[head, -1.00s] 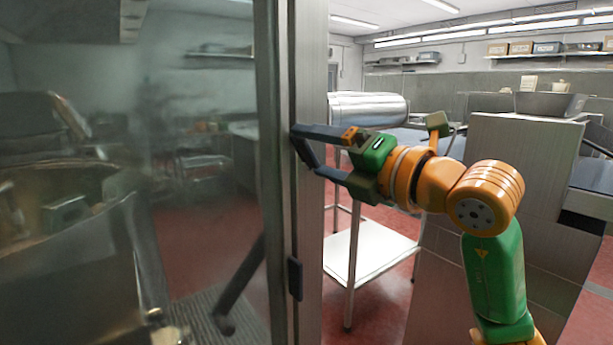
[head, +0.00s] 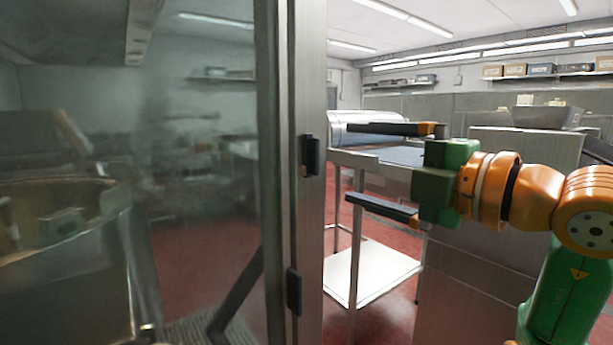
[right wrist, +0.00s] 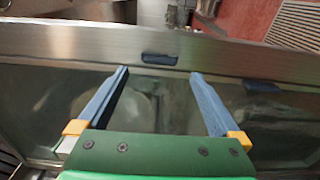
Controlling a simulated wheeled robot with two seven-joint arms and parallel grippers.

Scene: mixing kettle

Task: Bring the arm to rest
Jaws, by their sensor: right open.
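My right arm (head: 575,270), green and orange, comes in from the right in the head view. Its right gripper (head: 350,163) is open and empty, with its two dark fingers spread apart. The fingertips point left at the metal frame (head: 308,80) of a glass door and stand clear of it. The right wrist view also shows the open right gripper (right wrist: 160,73), with nothing between its fingers and a dark handle (right wrist: 160,59) on the frame ahead. My left gripper is not in view.
The glass door (head: 200,200) fills the left side. Two dark handles, an upper one (head: 312,155) and a lower one (head: 294,291), sit on its frame. A metal table (head: 360,160) stands behind the gripper, and a steel cabinet (head: 470,280) stands behind the arm.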

